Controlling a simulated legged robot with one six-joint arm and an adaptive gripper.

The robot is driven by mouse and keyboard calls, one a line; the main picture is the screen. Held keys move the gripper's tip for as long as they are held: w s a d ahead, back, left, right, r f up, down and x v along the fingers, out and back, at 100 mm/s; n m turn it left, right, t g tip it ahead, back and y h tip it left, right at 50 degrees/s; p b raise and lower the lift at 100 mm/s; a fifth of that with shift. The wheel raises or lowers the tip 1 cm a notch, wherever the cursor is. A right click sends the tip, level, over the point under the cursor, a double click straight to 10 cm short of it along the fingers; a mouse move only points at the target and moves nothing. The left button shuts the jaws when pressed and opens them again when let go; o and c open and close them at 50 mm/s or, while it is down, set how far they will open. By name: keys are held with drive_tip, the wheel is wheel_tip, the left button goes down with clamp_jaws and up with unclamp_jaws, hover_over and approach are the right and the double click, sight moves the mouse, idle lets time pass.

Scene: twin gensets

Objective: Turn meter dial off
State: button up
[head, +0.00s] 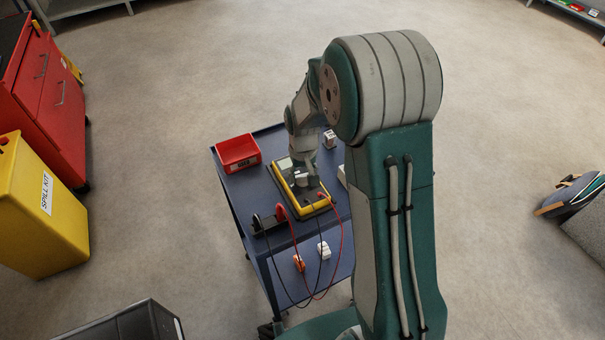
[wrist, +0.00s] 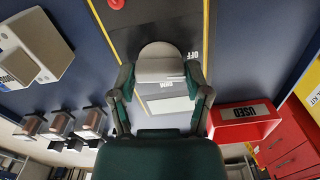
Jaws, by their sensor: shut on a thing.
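The meter (head: 318,208) is a dark unit with a yellow edge, lying on the blue cart top. Its face also shows in the wrist view (wrist: 150,28). The grey, round-ended dial (wrist: 160,58) stands on that face, with the word OFF printed to its right and OHM below it in the wrist view. My gripper (wrist: 160,75) has one finger on each side of the dial and is shut on it. In the head view my gripper (head: 303,172) reaches down onto the meter. The dial's pointer mark cannot be made out.
A red bin (head: 238,153) labelled USED stands on the cart (head: 262,186), left of the meter. Red and black leads (head: 341,245) hang over the cart's front edge. A yellow spill kit bin (head: 38,225) and a red cabinet (head: 45,95) stand left. Open floor surrounds the cart.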

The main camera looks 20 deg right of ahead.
sight(303, 176)
drive_tip(key=shift+s+f+n, duration=0.1)
drive_tip(key=shift+n, duration=0.8)
drive_tip(key=o, duration=1.2)
drive_tip(key=shift+c, duration=0.2)
wheel_tip(303, 176, up, 12)
